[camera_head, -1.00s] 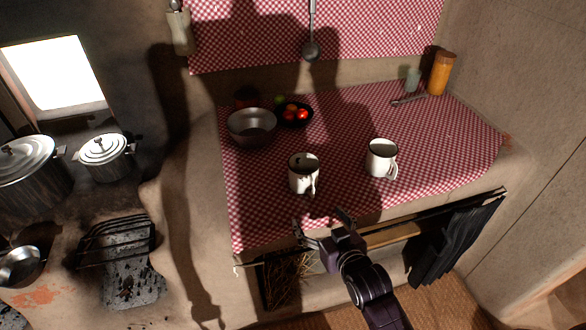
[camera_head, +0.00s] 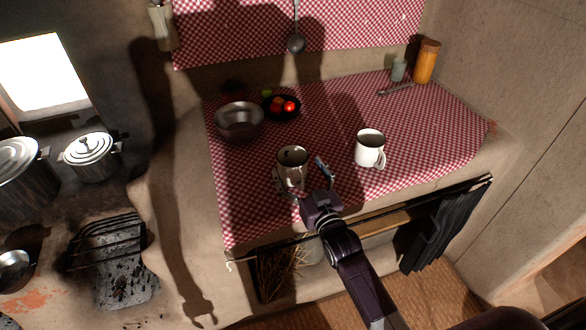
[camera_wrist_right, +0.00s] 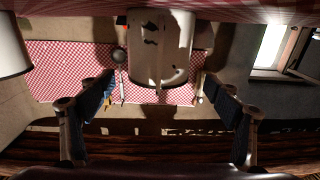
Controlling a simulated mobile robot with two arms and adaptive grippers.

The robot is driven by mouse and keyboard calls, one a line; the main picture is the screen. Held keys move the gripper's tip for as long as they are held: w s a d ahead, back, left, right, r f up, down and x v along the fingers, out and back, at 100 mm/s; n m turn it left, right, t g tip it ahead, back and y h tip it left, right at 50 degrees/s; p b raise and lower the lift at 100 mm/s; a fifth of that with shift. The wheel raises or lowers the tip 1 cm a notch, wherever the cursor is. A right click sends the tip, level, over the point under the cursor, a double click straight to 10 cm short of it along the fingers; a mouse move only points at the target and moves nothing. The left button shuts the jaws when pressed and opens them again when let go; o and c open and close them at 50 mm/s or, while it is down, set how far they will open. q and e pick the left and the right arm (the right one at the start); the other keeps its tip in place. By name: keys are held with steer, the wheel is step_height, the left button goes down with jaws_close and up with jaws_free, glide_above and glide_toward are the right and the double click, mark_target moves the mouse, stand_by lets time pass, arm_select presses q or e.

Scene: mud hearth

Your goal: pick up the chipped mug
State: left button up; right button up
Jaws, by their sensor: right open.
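The chipped mug (camera_head: 291,155) stands upright on the checked cloth, white with a dark inside. In the right wrist view it (camera_wrist_right: 160,50) fills the upper middle and shows black chipped marks on its side. My right gripper (camera_head: 301,176) is open at the near side of the mug, one finger toward its left and one toward its right. In the wrist view my right gripper's fingers (camera_wrist_right: 157,88) are spread apart with the mug between and ahead of them. I cannot tell whether either finger touches it. My left gripper is not in view.
A second white mug (camera_head: 370,148) stands close on the right, also at the left edge of the wrist view (camera_wrist_right: 12,48). Behind are a metal bowl (camera_head: 239,121) and a dark bowl of tomatoes (camera_head: 283,114).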

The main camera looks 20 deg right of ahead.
mark_target(287, 149)
steer(key=w, duration=0.5)
steer(key=shift+a+f+p, duration=0.1)
steer(key=shift+f+p, duration=0.05)
steer(key=shift+p, duration=0.15)
steer(key=shift+s, duration=0.1)
steer(key=c, duration=1.3)
